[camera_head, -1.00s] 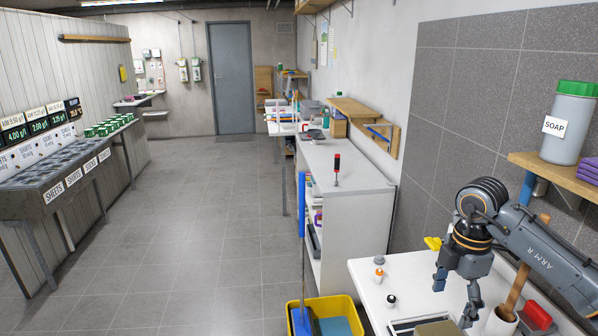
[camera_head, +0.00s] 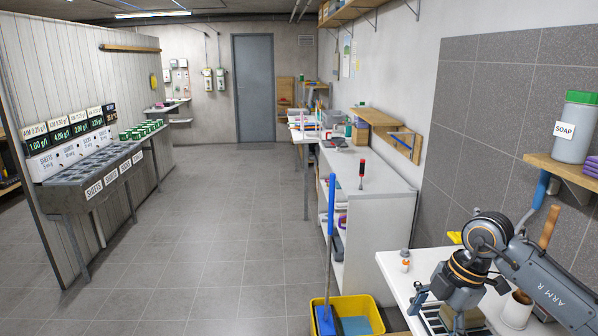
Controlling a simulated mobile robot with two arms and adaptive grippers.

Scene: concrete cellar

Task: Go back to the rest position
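My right arm, marked ARM R, reaches in from the right over the white bench (camera_head: 398,262). My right gripper (camera_head: 438,311) hangs low over the front of the bench, above a dark-framed tray or grid (camera_head: 434,322). Its fingers stand apart and I see nothing between them. My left gripper is not in view.
A yellow bucket (camera_head: 372,308) with a blue-handled tool (camera_head: 331,215) stands on the floor beside the bench. A small orange-and-white bottle (camera_head: 405,262) and a white cup (camera_head: 517,310) are near the arm. A soap bottle (camera_head: 573,128) stands on a shelf. The aisle floor is clear.

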